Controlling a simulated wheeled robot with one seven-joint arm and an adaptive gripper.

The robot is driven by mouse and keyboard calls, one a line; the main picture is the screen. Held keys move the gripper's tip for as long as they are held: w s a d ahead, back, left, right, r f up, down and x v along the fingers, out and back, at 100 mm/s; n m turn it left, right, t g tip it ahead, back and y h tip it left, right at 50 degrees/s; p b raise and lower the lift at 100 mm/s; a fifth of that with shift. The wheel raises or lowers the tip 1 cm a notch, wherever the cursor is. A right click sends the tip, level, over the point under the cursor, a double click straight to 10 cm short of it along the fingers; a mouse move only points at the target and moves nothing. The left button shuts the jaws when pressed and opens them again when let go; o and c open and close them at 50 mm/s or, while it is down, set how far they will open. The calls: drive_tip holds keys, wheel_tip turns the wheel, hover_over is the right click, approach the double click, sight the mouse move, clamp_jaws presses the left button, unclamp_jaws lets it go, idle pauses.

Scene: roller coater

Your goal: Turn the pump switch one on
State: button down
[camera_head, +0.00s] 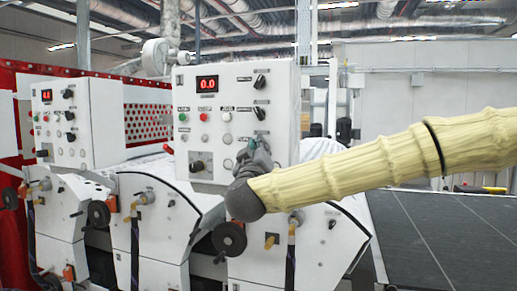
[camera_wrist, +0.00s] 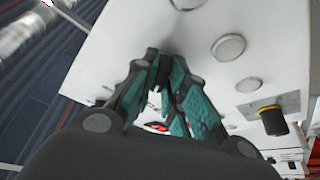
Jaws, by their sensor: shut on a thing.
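A white control panel (camera_head: 229,76) with a red display reading 0.0 faces me. Two black rotary switches, an upper one (camera_head: 259,81) and a lower one (camera_head: 258,113), show on its right side. Their labels are too small to read, so I cannot tell which is pump switch one. My gripper (camera_head: 257,143) is at the panel just below the lower visible switch. In the wrist view its teal-padded fingers (camera_wrist: 163,62) are closed in against the panel face. They are shut on a small panel switch, which the fingers mostly hide, so its angle cannot be told.
Small buttons and a black knob (camera_head: 197,165) sit left of my gripper. The wrist view shows round buttons (camera_wrist: 229,47) and a black knob with a yellow ring (camera_wrist: 271,118) nearby. Another panel (camera_head: 63,120) stands at the left. Dark handwheels (camera_head: 229,238) project below.

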drive_tip(key=shift+f+m+h+b, duration=0.15)
drive_tip(key=shift+m+h+b, duration=0.7)
drive_tip(key=shift+b, duration=1.45)
drive_tip(key=shift+a+m+g+h+b, duration=0.1)
drive_tip(key=shift+m+g+h+b, duration=0.3)
drive_tip(key=shift+m+h+b, duration=1.4)
drive_tip(key=shift+a+m+g+h+b, duration=0.1)
drive_tip(key=shift+m+g+h+b, duration=0.35)
drive_tip(key=shift+m+b, duration=2.7)
drive_tip(key=shift+a+m+g+h+b, duration=0.1)
drive_tip(key=shift+m+g+h+b, duration=0.25)
drive_tip(key=shift+m+h+b, duration=1.45)
drive_tip(key=m, duration=0.1)
drive_tip(key=m+y, duration=0.1)
drive_tip(key=shift+w+r+m+b, duration=0.1)
drive_tip(key=shift+r+m+b, duration=0.1)
drive_tip(key=shift+m+b, duration=0.15)
drive_tip(key=c, duration=1.5)
unclamp_jaws()
drive_tip(key=shift+d, duration=0.1)
drive_tip(key=shift+o, duration=0.2)
